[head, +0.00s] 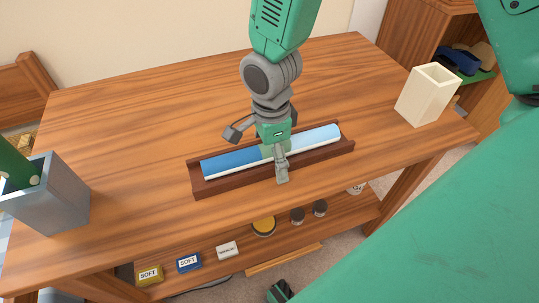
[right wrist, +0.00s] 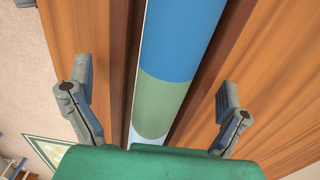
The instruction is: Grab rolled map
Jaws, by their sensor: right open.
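The rolled map (head: 232,162), blue with a green band and a pale light-blue part, lies lengthwise in a dark brown wooden tray (head: 205,190) on the table. My right gripper (head: 258,152) is over the middle of the map, with its fingers spread open to either side. In the right wrist view the map (right wrist: 178,45) runs between the two open fingers (right wrist: 155,108), with a gap on each side. The fingertips appear outside the tray walls (right wrist: 120,60). The gripper hides a short middle part of the map in the head view. My left gripper is not in view.
The wooden table (head: 110,110) is mostly clear around the tray. A grey-blue box (head: 55,205) with a dark green item stands at the left, and a cream square vase (head: 425,98) at the right. A lower shelf (head: 330,225) holds small boxes and jars.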

